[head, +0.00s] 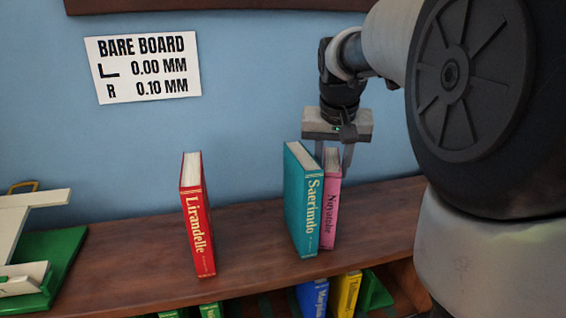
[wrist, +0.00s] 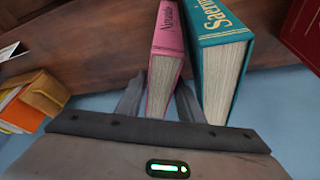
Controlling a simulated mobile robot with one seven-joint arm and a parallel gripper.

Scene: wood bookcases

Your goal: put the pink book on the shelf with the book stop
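The pink book (head: 331,200) stands upright on the top board, close beside the right side of the teal book (head: 302,200). My gripper (head: 334,160) reaches down from above with one finger on each side of the pink book; its left finger is partly hidden behind the teal book. In the wrist view the pink book (wrist: 167,45) lies between the fingers, with narrow gaps, and the teal book (wrist: 222,50) is close to the right finger. A green wedge-shaped piece (head: 375,292), seemingly the book stop, stands on the lower shelf right of the yellow book (head: 346,294).
A red book (head: 197,215) stands alone left of the teal book, with bare board (head: 245,225) between. A blue book (head: 312,297) and green books (head: 211,310) are on the lower shelf. A green and white stand (head: 62,262) is at far left. A sign (head: 143,67) hangs on the wall.

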